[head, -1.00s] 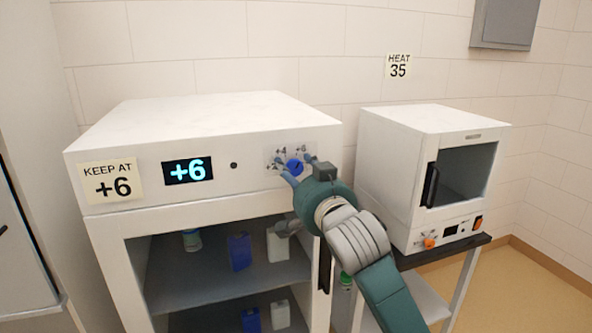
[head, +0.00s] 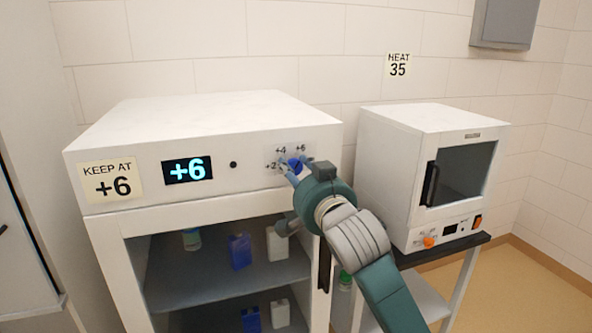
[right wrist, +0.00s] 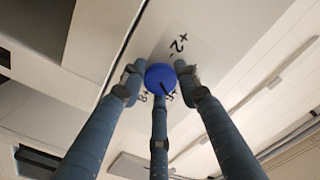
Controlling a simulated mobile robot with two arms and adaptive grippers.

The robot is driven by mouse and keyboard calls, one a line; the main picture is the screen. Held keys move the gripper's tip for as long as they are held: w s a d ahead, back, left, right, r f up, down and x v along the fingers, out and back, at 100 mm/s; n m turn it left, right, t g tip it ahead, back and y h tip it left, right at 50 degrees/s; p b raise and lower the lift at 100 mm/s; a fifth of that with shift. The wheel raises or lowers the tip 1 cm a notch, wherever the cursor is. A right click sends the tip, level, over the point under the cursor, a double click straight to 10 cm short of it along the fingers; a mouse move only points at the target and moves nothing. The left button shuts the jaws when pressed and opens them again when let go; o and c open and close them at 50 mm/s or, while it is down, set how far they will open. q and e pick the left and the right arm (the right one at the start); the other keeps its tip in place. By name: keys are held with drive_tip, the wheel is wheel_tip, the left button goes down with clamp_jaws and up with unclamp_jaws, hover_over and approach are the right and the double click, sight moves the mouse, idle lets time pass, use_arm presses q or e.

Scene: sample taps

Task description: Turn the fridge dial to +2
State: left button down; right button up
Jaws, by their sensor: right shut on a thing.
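The blue fridge dial (head: 296,163) is on the right of the white fridge's front panel, with +2, +4 and +6 printed around it. My right gripper (head: 293,168) has its fingers closed around the dial. In the right wrist view, the blue dial (right wrist: 160,76) sits between the fingertips, with a dark mark near its edge; I cannot tell which number it points to. The fridge display (head: 188,170) reads +6. A note (head: 110,182) on the panel says KEEP AT +6. My left gripper is not in view.
The fridge's open compartment (head: 205,285) below holds blue and white containers. A white heating cabinet (head: 395,170) with an orange knob (head: 429,242) stands to the right on a table, under a HEAT 35 note (head: 398,66).

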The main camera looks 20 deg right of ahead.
drive_tip(key=shift+f, duration=0.15)
drive_tip(key=n+p, duration=0.9)
drive_tip(key=n, duration=0.2)
drive_tip(key=shift+f, duration=0.1)
drive_tip(key=n+p, duration=0.4)
drive_tip(key=n, duration=0.2)
drive_tip(key=shift+n, duration=0.4)
drive_tip(key=n+p, duration=0.3)
drive_tip(key=n, duration=0.2)
drive_tip(key=shift+d+n, duration=0.1)
drive_tip(key=shift+n, duration=0.3)
drive_tip(key=shift+p, duration=0.3)
drive_tip(key=shift+c, duration=0.2)
drive_tip(key=o, duration=0.9)
drive_tip(key=shift+o, duration=1.2)
drive_tip(key=shift+d, duration=0.1)
drive_tip(key=shift+r, duration=0.2)
